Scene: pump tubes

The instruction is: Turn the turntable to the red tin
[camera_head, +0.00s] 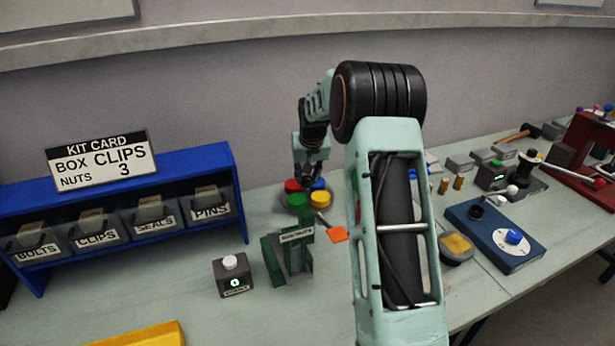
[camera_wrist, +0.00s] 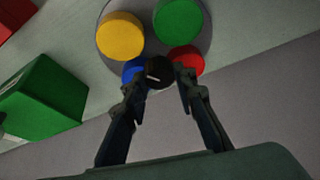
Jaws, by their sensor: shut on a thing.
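The turntable (camera_wrist: 151,42) is a grey disc carrying a yellow tin (camera_wrist: 120,36), a green tin (camera_wrist: 179,21), a red tin (camera_wrist: 188,60) and a blue tin (camera_wrist: 132,70). A black knob (camera_wrist: 159,73) with a white mark sits between my fingertips (camera_wrist: 160,74); my gripper is shut on it. The blue and red tins are partly hidden behind my fingers. In the head view my gripper (camera_head: 308,178) reaches down from above among the red tin (camera_head: 293,186), blue tin (camera_head: 318,184), yellow tin (camera_head: 320,199) and green tin (camera_head: 297,200).
An orange flag (camera_head: 337,234) is in front of the turntable. A green stand (camera_head: 290,258) and a small box with a white button (camera_head: 232,275) are nearer. A blue rack (camera_head: 190,165) of labelled bins stands left. My arm hides part of the bench.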

